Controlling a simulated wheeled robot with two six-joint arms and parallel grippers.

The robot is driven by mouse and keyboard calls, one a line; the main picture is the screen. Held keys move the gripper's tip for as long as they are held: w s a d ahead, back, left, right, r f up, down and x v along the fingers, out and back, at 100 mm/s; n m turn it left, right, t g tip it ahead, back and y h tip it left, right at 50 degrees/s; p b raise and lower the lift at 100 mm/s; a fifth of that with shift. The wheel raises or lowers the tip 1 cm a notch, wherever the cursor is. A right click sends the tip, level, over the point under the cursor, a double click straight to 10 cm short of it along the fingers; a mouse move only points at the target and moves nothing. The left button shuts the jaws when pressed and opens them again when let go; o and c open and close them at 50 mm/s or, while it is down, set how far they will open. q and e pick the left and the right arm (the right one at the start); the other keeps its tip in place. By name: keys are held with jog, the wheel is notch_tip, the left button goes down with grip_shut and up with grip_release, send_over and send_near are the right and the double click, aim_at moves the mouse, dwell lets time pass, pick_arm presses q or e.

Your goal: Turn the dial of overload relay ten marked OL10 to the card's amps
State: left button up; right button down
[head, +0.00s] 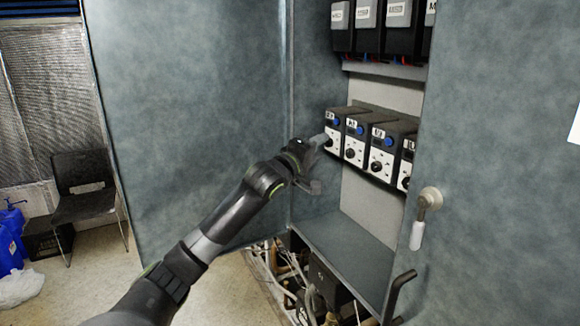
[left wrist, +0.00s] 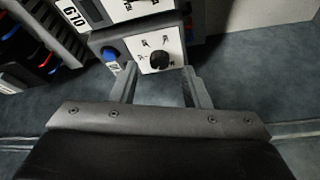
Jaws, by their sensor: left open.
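The end overload relay (head: 333,127), leftmost of the row in the head view, has a white face, a black dial and a blue button. In the left wrist view its dial (left wrist: 159,61) shows above and between my fingertips, with small marks around it. My left gripper (head: 321,140) is open at the front of this relay; its fingers also show in the left wrist view (left wrist: 160,72). I cannot tell whether they touch the dial. The dial's setting and this relay's label are too small or hidden to read. No amps card is readable. My right gripper is not in view.
Several similar relays (head: 383,142) stand close beside it on the right. Black labelled units (head: 397,28) hang above. The open cabinet door (head: 190,110) is on the left; a panel with a handle (head: 428,199) is on the right. Pipes (head: 310,290) lie below the shelf.

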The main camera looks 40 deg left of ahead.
pick_arm(q)
jog(key=s+f, duration=0.1)
jog(key=s, duration=1.4)
jog(key=shift+s+f, duration=0.2)
jog(key=shift+s, duration=0.1)
jog(key=shift+f, duration=0.2)
dwell(0.4)
